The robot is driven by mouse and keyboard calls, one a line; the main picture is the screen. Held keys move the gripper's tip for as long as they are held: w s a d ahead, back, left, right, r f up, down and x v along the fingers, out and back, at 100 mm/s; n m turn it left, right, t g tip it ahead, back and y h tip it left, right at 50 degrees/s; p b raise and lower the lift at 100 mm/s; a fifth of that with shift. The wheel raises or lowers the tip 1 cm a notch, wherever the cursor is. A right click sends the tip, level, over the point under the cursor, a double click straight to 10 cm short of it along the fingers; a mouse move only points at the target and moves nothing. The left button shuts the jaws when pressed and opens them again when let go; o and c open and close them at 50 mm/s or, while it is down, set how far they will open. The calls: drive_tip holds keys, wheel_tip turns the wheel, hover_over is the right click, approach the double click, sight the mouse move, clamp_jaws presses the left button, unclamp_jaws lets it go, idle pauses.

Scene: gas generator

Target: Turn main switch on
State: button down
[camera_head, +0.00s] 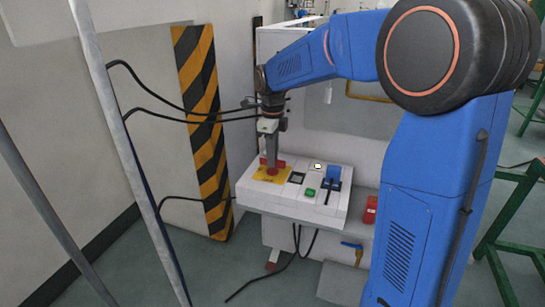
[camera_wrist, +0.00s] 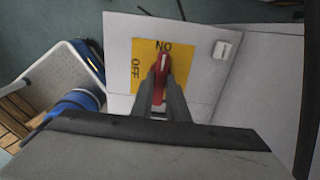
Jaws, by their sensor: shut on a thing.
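The main switch is a red handle (camera_wrist: 160,84) on a yellow plate (camera_wrist: 182,72) marked ON and OFF. In the wrist view the handle's white-marked end lies just below the ON lettering, and OFF is off to its left. My gripper (camera_wrist: 163,79) is shut on the red handle, one finger on each side. In the head view my gripper (camera_head: 272,167) reaches straight down onto the yellow plate (camera_head: 260,177) at the left part of the white control panel (camera_head: 310,208). My fingers hide part of the handle.
The panel also has a green button (camera_head: 310,192), a white round lamp (camera_head: 318,166) and a blue device (camera_head: 333,173). A red box (camera_head: 370,209) sits to its right. A striped yellow-black post (camera_head: 203,120) and dark cables stand to the left.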

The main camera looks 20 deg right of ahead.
drive_tip(key=c, duration=1.7)
unclamp_jaws()
drive_tip(key=shift+n, duration=0.3)
